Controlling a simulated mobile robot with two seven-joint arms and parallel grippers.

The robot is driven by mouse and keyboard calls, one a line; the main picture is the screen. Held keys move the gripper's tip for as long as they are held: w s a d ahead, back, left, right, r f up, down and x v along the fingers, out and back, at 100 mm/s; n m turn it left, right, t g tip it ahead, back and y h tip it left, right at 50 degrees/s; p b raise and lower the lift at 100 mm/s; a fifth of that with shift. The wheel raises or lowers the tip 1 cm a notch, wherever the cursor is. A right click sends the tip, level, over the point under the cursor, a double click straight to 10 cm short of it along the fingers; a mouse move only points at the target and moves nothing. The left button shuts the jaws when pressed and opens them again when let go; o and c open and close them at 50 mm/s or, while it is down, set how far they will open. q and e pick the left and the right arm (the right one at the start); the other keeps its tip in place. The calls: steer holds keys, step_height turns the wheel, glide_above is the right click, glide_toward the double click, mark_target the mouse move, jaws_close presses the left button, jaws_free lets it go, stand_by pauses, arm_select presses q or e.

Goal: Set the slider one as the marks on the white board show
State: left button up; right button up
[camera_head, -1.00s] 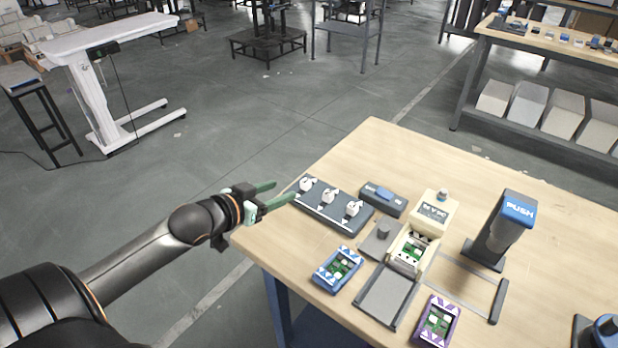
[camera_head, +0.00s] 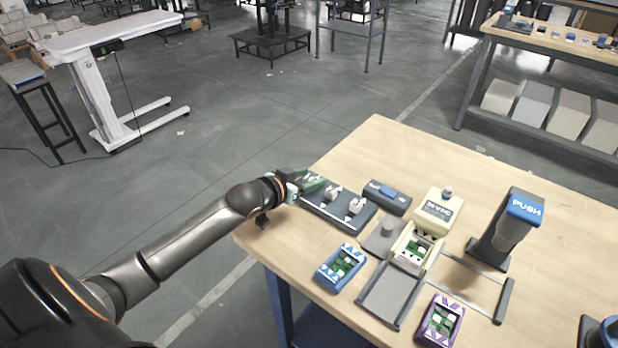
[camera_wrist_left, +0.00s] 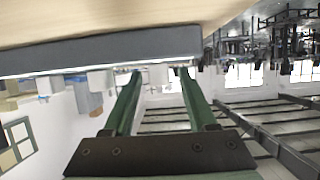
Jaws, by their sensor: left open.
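A dark panel (camera_head: 338,218) with a row of white knobs lies at the table's left edge. The middle knob (camera_head: 331,194) and near knob (camera_head: 355,206) show in the head view; the far one is hidden by my left gripper (camera_head: 312,184). In the left wrist view the panel (camera_wrist_left: 100,53) runs along the top, with the end knob (camera_wrist_left: 157,74) between the green fingers of the left gripper (camera_wrist_left: 159,75). The fingers are open, one either side of it; contact cannot be told. My right gripper is out of view. I cannot make out a marked white board.
A dark box with a blue top (camera_head: 388,196) lies right of the panel. A cream device (camera_head: 437,211), a blue-framed board (camera_head: 341,267), a purple-framed board (camera_head: 440,321) and a PUSH stand (camera_head: 508,228) are nearby. The table's far part is clear.

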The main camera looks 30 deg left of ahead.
arm_select(q)
jaws_close()
stand_by(0.5)
stand_by(0.9)
